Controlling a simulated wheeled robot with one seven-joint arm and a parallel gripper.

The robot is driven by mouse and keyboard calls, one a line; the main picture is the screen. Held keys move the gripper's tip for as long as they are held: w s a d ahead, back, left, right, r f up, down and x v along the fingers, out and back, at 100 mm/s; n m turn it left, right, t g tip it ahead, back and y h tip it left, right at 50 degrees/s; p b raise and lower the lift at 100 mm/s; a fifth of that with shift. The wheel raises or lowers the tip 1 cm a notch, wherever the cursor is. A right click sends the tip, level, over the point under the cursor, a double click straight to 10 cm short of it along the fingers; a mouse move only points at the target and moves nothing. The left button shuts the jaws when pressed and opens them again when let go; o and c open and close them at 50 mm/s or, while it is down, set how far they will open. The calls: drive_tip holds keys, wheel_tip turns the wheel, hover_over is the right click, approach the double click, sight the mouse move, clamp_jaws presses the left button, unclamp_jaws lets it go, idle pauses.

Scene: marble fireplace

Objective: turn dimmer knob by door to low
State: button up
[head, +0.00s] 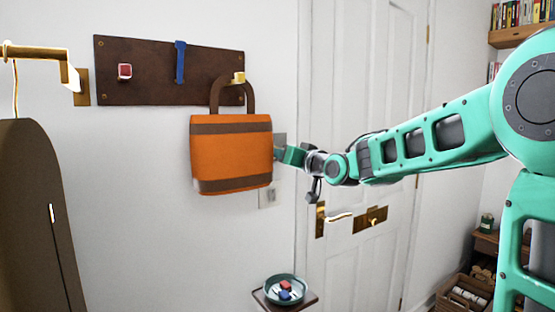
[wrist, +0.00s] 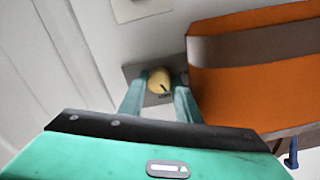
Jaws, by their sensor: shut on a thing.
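The dimmer knob (wrist: 158,79) is round and pale yellow, with a short dark mark on its face, on a grey wall plate (wrist: 132,71). In the wrist view my gripper (wrist: 160,88) has one finger on each side of the knob and is shut on it. The mark points toward the lower right of that picture. In the head view my gripper (head: 281,154) reaches the wall just right of the orange bag. There the knob is hidden, and only a sliver of the plate (head: 280,139) shows.
The orange bag (head: 232,155) hangs from a wooden peg board (head: 145,75), close beside my gripper; it is also in the wrist view (wrist: 265,75). A second wall plate (head: 270,195) lies below. The white door (head: 362,100) is at right. A small dish (head: 286,278) stands below.

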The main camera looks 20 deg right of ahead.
drive_tip(key=shift+m, duration=2.3)
drive_tip(key=shift+d+f, duration=0.1)
drive_tip(key=o, duration=1.1)
drive_tip(key=shift+c, duration=0.2)
drive_tip(key=shift+s, duration=0.1)
